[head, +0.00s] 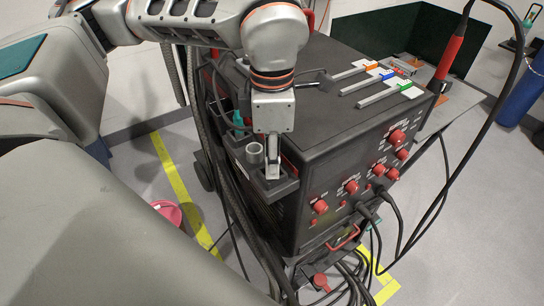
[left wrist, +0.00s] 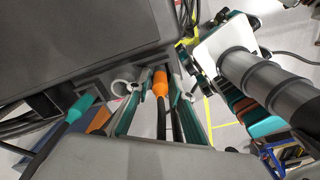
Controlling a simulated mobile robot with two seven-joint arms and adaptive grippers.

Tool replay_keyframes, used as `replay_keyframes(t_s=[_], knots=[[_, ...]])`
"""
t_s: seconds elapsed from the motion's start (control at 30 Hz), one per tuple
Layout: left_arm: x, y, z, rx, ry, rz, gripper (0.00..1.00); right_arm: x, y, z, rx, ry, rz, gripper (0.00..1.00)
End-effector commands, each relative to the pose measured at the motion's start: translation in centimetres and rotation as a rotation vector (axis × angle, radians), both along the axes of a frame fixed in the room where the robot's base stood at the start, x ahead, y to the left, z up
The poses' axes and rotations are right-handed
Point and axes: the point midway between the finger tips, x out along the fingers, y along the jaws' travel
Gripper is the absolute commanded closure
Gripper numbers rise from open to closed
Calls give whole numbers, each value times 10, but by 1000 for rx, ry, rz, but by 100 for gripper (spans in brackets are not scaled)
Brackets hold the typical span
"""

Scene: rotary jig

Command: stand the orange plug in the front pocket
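The orange plug (left wrist: 160,84) shows in the left wrist view with its dark cable running down the picture, between the two fingers of my left gripper (left wrist: 157,92). Gaps show beside the plug, so the fingers look open around it. In the head view my left gripper (head: 272,168) points down at the dark pocket rack (head: 277,188) on the machine's side; I cannot make out the orange plug there. Whether the plug's tip sits in a pocket is unclear. My right gripper is not in view.
A grey ring-shaped cup (head: 255,153) stands beside my gripper on the rack. A teal plug (left wrist: 80,107) is farther along it. The dark machine (head: 350,150) has red knobs and hanging cables. Coloured-tab bars (head: 380,75) lie on its top.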

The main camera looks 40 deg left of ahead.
Motion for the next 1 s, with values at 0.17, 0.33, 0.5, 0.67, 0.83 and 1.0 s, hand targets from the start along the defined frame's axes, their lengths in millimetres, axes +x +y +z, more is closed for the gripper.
replay_keyframes(t_s=[0.17, 0.33, 0.5, 0.67, 0.83, 1.0], knots=[[0, 0, 1, 0, 0, 0, 69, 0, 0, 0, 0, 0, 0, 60], [0, 0, 1, 0, 0, 0, 69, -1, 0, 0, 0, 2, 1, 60], [1, 0, 11, -1, -4, 1, 69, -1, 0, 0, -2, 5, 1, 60], [2, 0, 40, -1, -7, 1, 69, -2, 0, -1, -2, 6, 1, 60], [1, 0, 77, -1, -7, 1, 69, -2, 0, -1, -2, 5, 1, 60], [1, 0, 106, -1, -4, 2, 69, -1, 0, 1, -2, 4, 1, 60]])
